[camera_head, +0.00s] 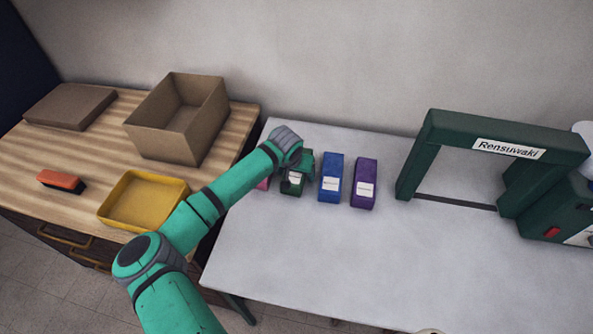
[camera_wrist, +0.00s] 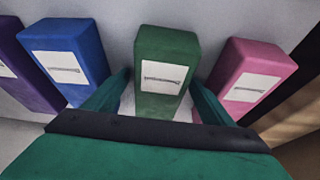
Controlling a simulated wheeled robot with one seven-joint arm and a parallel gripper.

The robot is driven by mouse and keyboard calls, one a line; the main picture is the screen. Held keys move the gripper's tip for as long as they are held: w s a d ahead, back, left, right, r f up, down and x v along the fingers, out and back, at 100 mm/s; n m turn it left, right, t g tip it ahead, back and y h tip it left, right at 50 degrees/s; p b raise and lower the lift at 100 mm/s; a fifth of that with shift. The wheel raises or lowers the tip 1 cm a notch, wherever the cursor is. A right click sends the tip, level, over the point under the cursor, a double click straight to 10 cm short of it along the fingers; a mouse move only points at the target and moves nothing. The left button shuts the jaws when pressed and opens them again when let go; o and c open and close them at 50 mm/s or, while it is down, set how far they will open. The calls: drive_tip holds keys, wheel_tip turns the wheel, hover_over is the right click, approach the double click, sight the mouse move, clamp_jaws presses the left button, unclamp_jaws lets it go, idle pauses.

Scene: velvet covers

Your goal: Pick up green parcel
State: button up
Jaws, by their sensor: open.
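The green parcel (camera_wrist: 166,50) stands upright in the wrist view with a white label on its face. It is between the two fingers of my gripper (camera_wrist: 163,95), which is open with a finger on each side of it. I cannot tell whether the fingers touch it. In the head view the green parcel (camera_head: 291,185) stands on the grey table, its top partly hidden by my gripper (camera_head: 300,163).
A pink parcel (camera_wrist: 250,72) and a blue parcel (camera_wrist: 66,58) stand close on either side. A purple parcel (camera_head: 364,183) stands beyond the blue one. A dark green frame (camera_head: 420,150) is at right. A cardboard box (camera_head: 160,135) and yellow tray (camera_head: 112,211) are on the wooden table.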

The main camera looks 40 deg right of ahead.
drive_tip(key=c, duration=1.3)
drive_tip(key=shift+r, duration=0.1)
drive_tip(key=shift+c, duration=0.7)
